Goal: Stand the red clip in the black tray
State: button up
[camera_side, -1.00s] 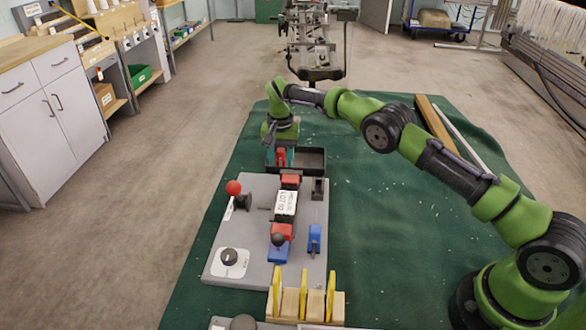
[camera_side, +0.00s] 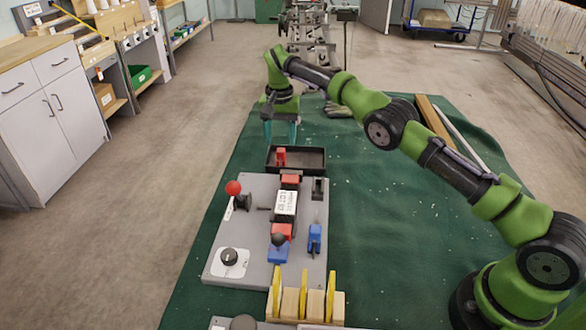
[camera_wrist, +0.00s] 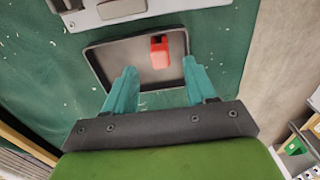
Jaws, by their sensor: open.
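The red clip (camera_side: 281,157) is in the left part of the black tray (camera_side: 312,167). It looks upright there, apart from the tray walls as far as I can see. In the wrist view the clip (camera_wrist: 160,52) shows inside the tray (camera_wrist: 98,66), near its right end. My gripper (camera_side: 280,143) is above and behind the tray, with its teal fingers pointing down. In the wrist view my gripper (camera_wrist: 160,68) is open and empty, its fingers spread to either side of the clip's line and clear of it.
A grey panel (camera_side: 225,225) in front of the tray carries a white labelled block (camera_side: 286,203), a red ball lever (camera_side: 233,188), a black knob (camera_side: 229,257) and a blue part (camera_side: 314,238). A wooden rack (camera_side: 310,305) stands nearest. Green cloth (camera_side: 380,230) to the right is clear.

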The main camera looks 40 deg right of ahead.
jog(key=s+d+r+n+t+y, duration=0.1)
jog(key=s+r+t, duration=0.1)
jog(key=s+r, duration=0.65)
jog(key=s+d+r+n+t+y, duration=0.1)
jog(key=s+r, duration=0.5)
jog(key=r, duration=0.6)
jog(key=s+a+f+n+t, duration=0.1)
jog(key=s+f+t, duration=0.1)
jog(key=s, duration=0.9)
jog(key=s+a+f+n+t, duration=0.1)
jog(key=s+f+t, duration=0.1)
jog(key=s, duration=1)
jog(key=shift+f+n, duration=0.4)
jog(key=shift+f, duration=0.15)
